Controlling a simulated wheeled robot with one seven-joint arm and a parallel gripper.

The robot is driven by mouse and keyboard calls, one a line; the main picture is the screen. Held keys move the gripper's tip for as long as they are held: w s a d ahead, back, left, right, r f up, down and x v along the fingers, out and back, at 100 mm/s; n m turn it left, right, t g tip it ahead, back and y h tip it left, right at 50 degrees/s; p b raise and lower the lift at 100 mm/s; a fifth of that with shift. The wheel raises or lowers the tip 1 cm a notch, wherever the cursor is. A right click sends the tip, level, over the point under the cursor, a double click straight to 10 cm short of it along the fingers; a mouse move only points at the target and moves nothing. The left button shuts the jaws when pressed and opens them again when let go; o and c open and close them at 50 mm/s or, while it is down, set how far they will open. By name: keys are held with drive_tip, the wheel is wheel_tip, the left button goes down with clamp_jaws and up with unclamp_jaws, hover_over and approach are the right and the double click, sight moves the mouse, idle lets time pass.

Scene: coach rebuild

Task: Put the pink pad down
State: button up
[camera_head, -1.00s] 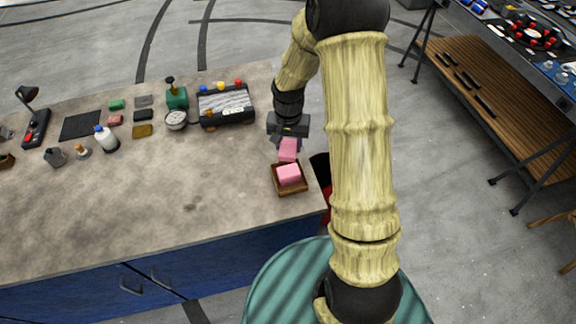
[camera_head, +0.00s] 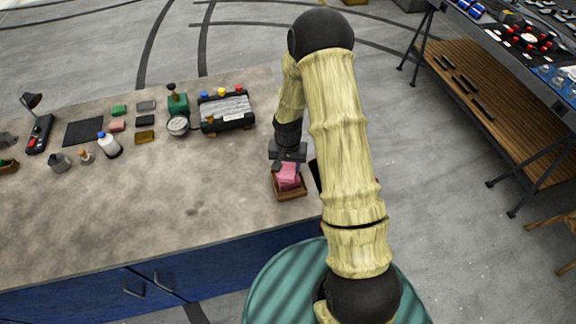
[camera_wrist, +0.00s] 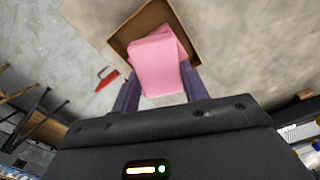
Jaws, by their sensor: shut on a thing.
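My gripper (camera_head: 287,164) is shut on the pink pad (camera_head: 289,171) and holds it over the small brown tray (camera_head: 292,195) near the counter's right end. In the wrist view the held pink pad (camera_wrist: 157,68) sits between my two dark fingers (camera_wrist: 158,92), in front of the tray (camera_wrist: 127,33). Another pink piece (camera_head: 288,184) lies in the tray, mostly hidden behind the held one. I cannot tell whether the two pink pieces touch.
The counter (camera_head: 200,205) is bare left of the tray. Farther back stand a white bottle (camera_head: 109,146), a round gauge (camera_head: 178,125), a green device (camera_head: 177,102) and a panel with coloured knobs (camera_head: 226,110). Several small coloured blocks lie further left. The counter's right edge is close by.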

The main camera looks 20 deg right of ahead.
sight(288, 168)
drive_tip(key=shift+f, duration=0.5)
drive_tip(key=shift+f, duration=0.2)
drive_tip(key=o, duration=1)
drive_tip(key=shift+r, duration=0.1)
drive_tip(key=shift+o, duration=0.2)
wheel_tip(288, 168, up, 12)
drive_tip(key=b, duration=0.4)
drive_tip(key=shift+r, duration=0.15)
